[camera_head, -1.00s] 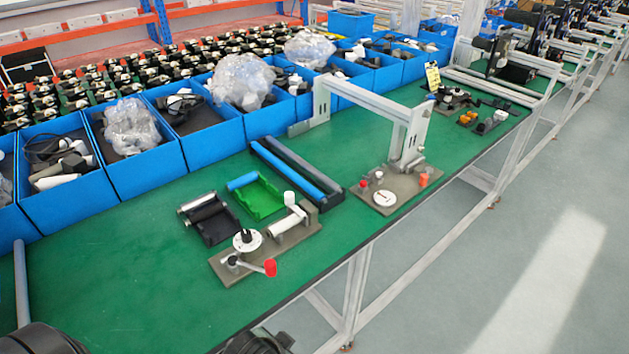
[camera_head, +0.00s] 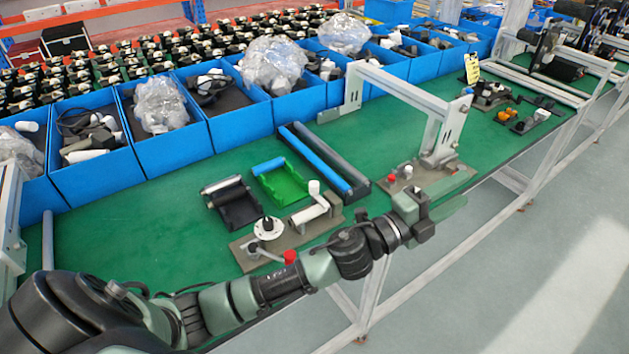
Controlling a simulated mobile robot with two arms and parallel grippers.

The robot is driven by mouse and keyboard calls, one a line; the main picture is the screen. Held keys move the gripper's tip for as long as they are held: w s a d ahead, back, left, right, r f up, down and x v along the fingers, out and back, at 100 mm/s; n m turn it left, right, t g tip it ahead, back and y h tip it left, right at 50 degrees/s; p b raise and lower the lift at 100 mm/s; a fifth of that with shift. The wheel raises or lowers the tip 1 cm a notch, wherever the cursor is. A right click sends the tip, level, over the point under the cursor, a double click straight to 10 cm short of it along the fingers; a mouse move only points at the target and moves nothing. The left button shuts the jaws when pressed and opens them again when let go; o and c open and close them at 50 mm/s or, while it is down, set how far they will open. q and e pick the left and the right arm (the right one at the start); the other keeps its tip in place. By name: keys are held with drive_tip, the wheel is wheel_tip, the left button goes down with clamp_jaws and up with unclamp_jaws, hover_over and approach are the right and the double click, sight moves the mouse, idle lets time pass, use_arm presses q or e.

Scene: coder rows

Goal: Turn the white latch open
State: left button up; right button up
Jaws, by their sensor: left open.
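My left arm reaches in from the lower left across the table's front edge. Its gripper (camera_head: 430,204) is open and empty, in front of the grey fixture plate (camera_head: 455,180) under the white frame. It hides part of that plate. A red knob (camera_head: 391,178) and a small white part (camera_head: 408,172) show just behind it. To the left, another grey fixture plate (camera_head: 246,262) carries a white disc (camera_head: 268,228), a white lever (camera_head: 308,213) with an upright knob, and a red-tipped handle (camera_head: 290,257). I cannot tell which white part is the latch. My right gripper is out of view.
A white frame (camera_head: 400,90) arches over the table beside the gripper. A green tray (camera_head: 280,183), a black tray (camera_head: 237,208) and a blue rail (camera_head: 316,161) lie behind the left fixture. Blue bins (camera_head: 237,137) line the back. Bare green table (camera_head: 140,230) is at left.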

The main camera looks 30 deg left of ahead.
use_arm(q)
drive_tip(key=d+r+m+g+h, duration=0.1)
drive_tip(key=d+m+g+h, duration=0.25)
drive_tip(key=m, duration=0.35)
drive_tip(key=m+g+y, duration=1.4)
hover_over(314, 183)
wheel_tip(314, 183, down, 7)
drive_tip(key=shift+s+f, duration=0.1)
drive_tip(key=shift+f, duration=0.35)
wheel_tip(314, 183, down, 7)
drive_tip(key=shift+d+f+p, duration=0.1)
drive_tip(key=shift+p, duration=0.9)
clamp_jaws()
